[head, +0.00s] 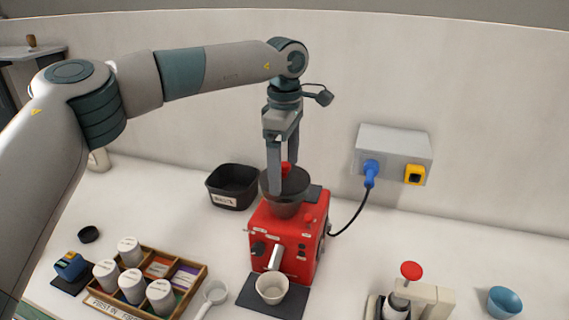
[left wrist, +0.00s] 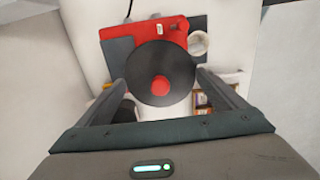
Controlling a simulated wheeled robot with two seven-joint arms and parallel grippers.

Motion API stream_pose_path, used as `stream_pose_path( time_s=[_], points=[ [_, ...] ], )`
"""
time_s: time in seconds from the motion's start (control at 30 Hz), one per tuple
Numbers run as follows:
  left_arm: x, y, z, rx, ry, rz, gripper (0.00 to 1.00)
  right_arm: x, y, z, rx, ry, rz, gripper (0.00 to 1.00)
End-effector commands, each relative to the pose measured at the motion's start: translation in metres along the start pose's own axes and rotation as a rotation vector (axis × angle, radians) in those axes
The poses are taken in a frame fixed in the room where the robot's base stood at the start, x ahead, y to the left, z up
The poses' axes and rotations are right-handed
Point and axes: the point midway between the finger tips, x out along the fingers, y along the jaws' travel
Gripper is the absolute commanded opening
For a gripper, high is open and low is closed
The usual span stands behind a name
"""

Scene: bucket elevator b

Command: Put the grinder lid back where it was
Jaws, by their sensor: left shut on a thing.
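The grinder lid (head: 298,186) is a dark round disc with a red knob. My left gripper (head: 283,180) points down and is shut on the lid, one finger on either side of the knob. In the left wrist view the lid (left wrist: 160,62) lies between the fingertips (left wrist: 160,85), with the red grinder (left wrist: 118,32) behind it. My right gripper is in neither view.
A black bin (head: 232,184) stands left of the grinder, a cup (head: 271,288) in front of it. A wooden tray (head: 197,283) with white canisters is front left. A wall socket box (head: 393,146) with a cable is behind right. A blue bowl (head: 504,302) is far right.

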Motion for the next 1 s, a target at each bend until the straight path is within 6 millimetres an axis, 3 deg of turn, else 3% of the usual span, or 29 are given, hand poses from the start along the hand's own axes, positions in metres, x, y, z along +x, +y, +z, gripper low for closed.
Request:
stream_pose_path(
  time_s=[0.7,0.73,1.0],
  points=[
    [0.012,0.000,0.000,0.000,0.000,0.000,0.64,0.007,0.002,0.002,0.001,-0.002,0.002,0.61],
    [0.012,0.000,0.000,0.000,0.000,-0.001,0.98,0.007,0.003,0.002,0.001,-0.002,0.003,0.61],
    [0.011,0.000,0.000,0.000,0.000,0.000,1.00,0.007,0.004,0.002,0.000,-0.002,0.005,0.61]
  ],
)
